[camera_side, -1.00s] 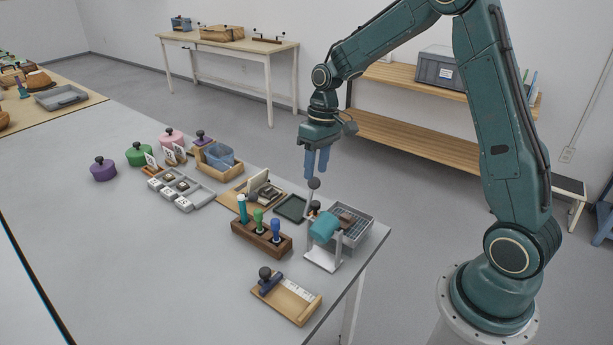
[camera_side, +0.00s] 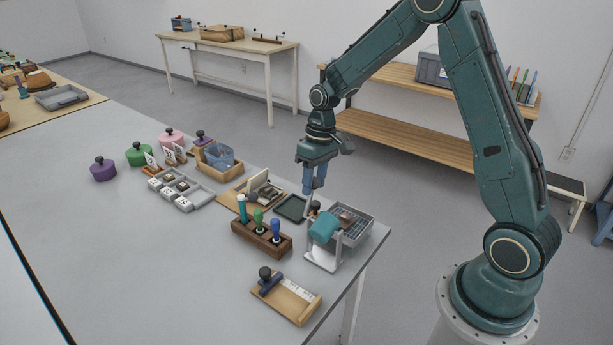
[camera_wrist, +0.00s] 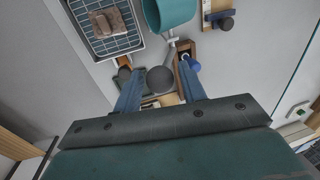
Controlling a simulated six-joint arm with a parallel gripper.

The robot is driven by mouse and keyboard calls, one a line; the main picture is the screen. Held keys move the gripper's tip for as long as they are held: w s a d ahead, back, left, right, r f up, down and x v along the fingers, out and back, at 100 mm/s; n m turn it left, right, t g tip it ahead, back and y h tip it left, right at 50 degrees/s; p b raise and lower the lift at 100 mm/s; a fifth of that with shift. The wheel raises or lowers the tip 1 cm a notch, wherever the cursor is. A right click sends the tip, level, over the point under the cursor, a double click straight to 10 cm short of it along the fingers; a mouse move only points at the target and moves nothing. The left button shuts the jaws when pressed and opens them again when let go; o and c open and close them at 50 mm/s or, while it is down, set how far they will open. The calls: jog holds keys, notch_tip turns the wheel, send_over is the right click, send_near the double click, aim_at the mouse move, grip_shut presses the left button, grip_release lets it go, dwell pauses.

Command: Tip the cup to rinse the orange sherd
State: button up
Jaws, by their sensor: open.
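The teal cup (camera_side: 323,228) hangs in a white stand (camera_side: 324,259) near the table's front right corner; it also shows at the top of the wrist view (camera_wrist: 172,12). A lever with a grey ball knob (camera_wrist: 161,79) joins the cup. A brownish sherd (camera_side: 347,219), the only one by the cup, lies on the wire rack of a grey basin (camera_side: 358,238).
A wooden block with several coloured-handled tools (camera_side: 262,238) stands left of the cup. A dark tray (camera_side: 291,208) lies behind it. A wooden board with a knobbed slider (camera_side: 286,298) lies in front.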

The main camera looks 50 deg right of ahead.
jog(key=shift+f, duration=0.35)
jog(key=shift+d+f+y, duration=0.3)
jog(key=shift+d, duration=0.2)
jog(key=shift+d+f+y, duration=0.25)
jog(key=shift+d+y, duration=0.05)
jog(key=shift+d, duration=0.15)
jog(key=shift+v, duration=2.7)
jog(key=s+a+r+t+h, duration=0.1)
jog(key=s+a+r, duration=0.35)
jog(key=r, duration=0.25)
jog(key=s+a+r+t+h, duration=0.1)
jog(key=s+a+r+t, duration=0.15)
jog(key=s+r, duration=0.4)
jog(key=s+a+r+t+h, duration=0.1)
jog(key=s+a+r+t, duration=0.1)
jog(key=s, duration=1.1)
jog(key=shift+s+a+r, duration=0.35)
jog(key=shift+a, duration=0.4)
